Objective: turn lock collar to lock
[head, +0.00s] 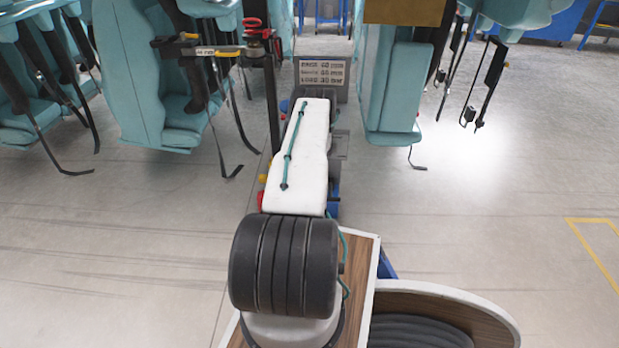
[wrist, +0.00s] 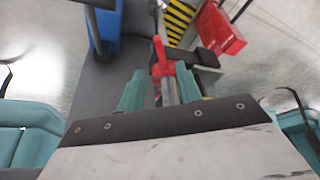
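In the wrist view, a red part (wrist: 160,66) with a short upright lever sits on a pale metal rod, beyond my gripper; it looks like the lock collar, but its markings cannot be read. My gripper (wrist: 162,84) has two teal fingers set apart, with the rod and the near end of the red part showing in the gap. I cannot tell whether either finger touches them. In the head view my own arm hides the gripper and the collar.
A red box (wrist: 220,28), a yellow-black striped plate (wrist: 178,20) and a blue upright panel (wrist: 103,28) stand close beyond the gripper. In the head view, teal seats (head: 150,75) with hanging straps flank the arm, and a grey sign (head: 322,73) stands past it. Open floor lies right.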

